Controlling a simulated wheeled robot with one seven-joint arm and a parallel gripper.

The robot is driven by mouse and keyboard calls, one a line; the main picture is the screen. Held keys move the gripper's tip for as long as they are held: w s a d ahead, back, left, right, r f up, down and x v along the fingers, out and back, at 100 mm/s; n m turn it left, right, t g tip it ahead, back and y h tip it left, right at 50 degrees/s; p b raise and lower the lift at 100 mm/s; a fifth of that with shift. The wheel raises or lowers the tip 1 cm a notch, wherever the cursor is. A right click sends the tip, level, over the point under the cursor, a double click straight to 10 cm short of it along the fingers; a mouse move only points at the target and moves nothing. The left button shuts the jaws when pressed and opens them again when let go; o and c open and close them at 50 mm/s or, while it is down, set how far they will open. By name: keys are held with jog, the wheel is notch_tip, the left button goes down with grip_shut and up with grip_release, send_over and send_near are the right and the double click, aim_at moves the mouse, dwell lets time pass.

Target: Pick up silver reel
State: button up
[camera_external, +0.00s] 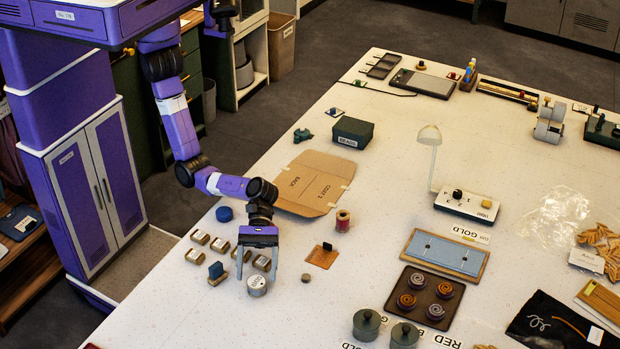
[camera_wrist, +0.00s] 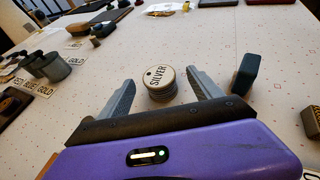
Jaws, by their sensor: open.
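The silver reel (camera_wrist: 160,83) is a short round reel with a pale top lettered SILVER. It stands upright on the white table, between and just ahead of my gripper's fingertips in the wrist view. My gripper (camera_wrist: 158,82) is open, with one grey finger on each side of the reel and nothing held. In the external view the reel (camera_external: 257,286) sits below my gripper (camera_external: 257,270), close to the fingertips. I cannot tell whether either finger touches it.
A dark blue block (camera_wrist: 245,74) stands close outside the right finger. Several small labelled boxes (camera_external: 221,245) lie left of my gripper. An orange-brown tag (camera_external: 322,256) and a red spool (camera_external: 342,220) are to its right. Lidded pots (camera_external: 366,325) stand near the front edge.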

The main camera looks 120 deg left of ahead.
aim_at(256, 282)
jog(key=shift+x, duration=1.8)
jog(key=shift+w, duration=0.1)
jog(key=c, duration=1.5)
jog(key=shift+o, duration=0.2)
jog(key=shift+a, duration=0.1)
jog(key=shift+r, duration=0.1)
